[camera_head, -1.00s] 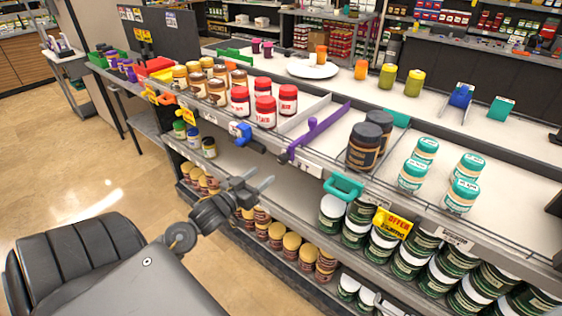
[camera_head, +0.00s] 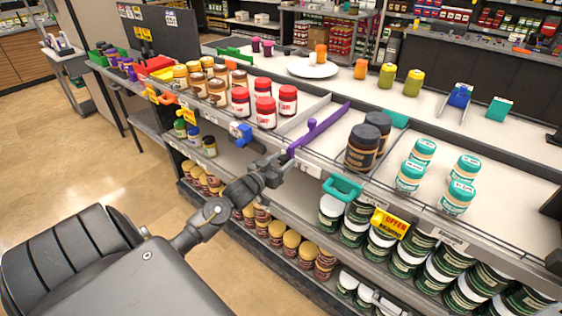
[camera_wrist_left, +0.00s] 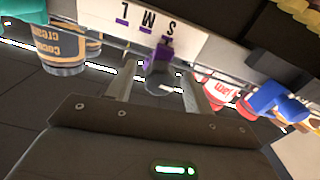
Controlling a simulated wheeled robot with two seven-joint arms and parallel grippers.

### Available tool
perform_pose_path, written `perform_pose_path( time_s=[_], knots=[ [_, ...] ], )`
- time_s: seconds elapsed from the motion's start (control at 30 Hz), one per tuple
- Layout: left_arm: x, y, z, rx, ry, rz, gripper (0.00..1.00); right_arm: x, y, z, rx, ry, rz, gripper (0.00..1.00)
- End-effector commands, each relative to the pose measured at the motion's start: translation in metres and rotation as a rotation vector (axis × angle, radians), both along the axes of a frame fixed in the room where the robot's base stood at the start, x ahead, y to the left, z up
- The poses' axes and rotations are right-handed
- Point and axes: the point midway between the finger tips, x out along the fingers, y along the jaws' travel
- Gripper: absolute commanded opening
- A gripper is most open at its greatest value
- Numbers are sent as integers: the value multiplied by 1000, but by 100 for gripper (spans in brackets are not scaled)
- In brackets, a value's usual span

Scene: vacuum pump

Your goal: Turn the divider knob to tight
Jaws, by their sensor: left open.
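A long purple divider (camera_head: 320,127) lies across the top shelf between the red-lidded jars and the dark-lidded jars. My left gripper (camera_head: 283,160) is at the front end of the divider. In the wrist view my left gripper (camera_wrist_left: 158,82) is open, with a finger on either side of the knob. I cannot tell whether the fingers touch it. My right gripper is not in view.
Red-lidded jars (camera_head: 265,111) and a blue clip (camera_head: 240,132) are left of the divider. Dark-lidded jars (camera_head: 362,147) and a teal handle (camera_head: 342,187) are to its right. A wire rail runs along the shelf front. Jars fill much of the lower shelves.

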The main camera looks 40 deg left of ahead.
Motion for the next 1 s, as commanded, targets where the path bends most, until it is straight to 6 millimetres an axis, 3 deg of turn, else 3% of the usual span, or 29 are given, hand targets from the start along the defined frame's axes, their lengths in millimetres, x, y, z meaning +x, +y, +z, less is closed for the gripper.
perform_pose_path(
  time_s=[0.07,0.4,0.77,1.0],
  knots=[
    [0,0,0,0,0,0,51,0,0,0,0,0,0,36],
    [0,0,0,0,0,0,7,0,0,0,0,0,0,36],
    [0,0,0,66,1,0,7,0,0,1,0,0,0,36],
    [0,0,0,236,6,-1,7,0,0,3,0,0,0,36]
  ],
)
